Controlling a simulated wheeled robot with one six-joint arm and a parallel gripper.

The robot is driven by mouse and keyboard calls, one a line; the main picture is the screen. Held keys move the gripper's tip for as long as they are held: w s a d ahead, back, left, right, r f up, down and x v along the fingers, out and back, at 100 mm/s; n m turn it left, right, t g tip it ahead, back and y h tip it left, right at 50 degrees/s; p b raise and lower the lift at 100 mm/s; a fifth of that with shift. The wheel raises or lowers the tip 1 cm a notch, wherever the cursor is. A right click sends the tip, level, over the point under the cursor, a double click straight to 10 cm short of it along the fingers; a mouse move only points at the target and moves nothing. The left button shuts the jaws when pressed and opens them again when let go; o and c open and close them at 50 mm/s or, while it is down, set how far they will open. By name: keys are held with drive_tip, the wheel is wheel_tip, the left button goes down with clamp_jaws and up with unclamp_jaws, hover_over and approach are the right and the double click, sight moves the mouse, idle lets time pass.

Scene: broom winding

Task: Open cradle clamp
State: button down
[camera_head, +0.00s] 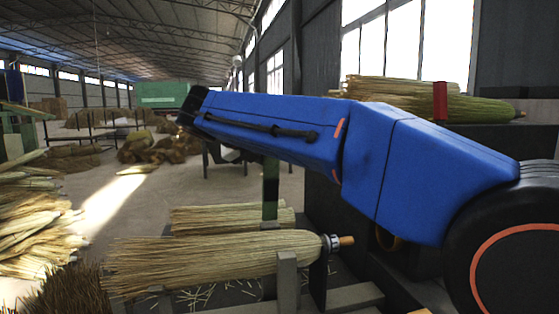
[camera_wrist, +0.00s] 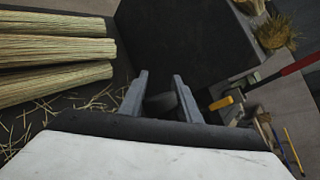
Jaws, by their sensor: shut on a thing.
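My gripper (camera_wrist: 162,84) shows in the wrist view with its two grey fingers a little apart. It is shut on a dark grey part (camera_wrist: 162,104) low between the fingers; I cannot tell whether this belongs to the cradle clamp. In the head view my blue arm reaches left across the picture, and the gripper cannot be made out. A straw broom bundle (camera_head: 210,262) lies level in front, with a metal collar (camera_head: 331,243) and wooden handle stub at its right end. A grey cradle post (camera_head: 288,282) stands against its near side. No clamp is clearly identifiable.
A yellow-ended lever (camera_wrist: 227,102) and a red-handled tool (camera_wrist: 300,65) lie right in the wrist view. Straw bundles (camera_wrist: 55,48) lie at its left. Banded bundles (camera_head: 400,95) rest on a dark surface at right. A straw pile (camera_head: 35,230) stands left.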

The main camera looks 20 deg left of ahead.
drive_tip(key=shift+s+a+f, duration=0.1)
drive_tip(key=shift+a+f, duration=0.3)
drive_tip(key=shift+f, duration=0.25)
drive_tip(key=c, duration=1.4)
unclamp_jaws()
drive_tip(key=shift+a, duration=0.2)
drive_tip(key=shift+d, duration=0.1)
drive_tip(key=shift+d+r, duration=0.2)
drive_tip(key=s+a+r, duration=0.3)
drive_tip(key=r, duration=0.1)
drive_tip(key=s+a+r, duration=0.3)
drive_tip(key=a+r, duration=0.1)
drive_tip(key=r, duration=0.1)
drive_tip(key=s+a+r, duration=0.3)
drive_tip(key=r, duration=0.2)
drive_tip(key=shift+s+a, duration=0.25)
drive_tip(key=shift+a, duration=0.05)
idle(0.8)
idle(0.4)
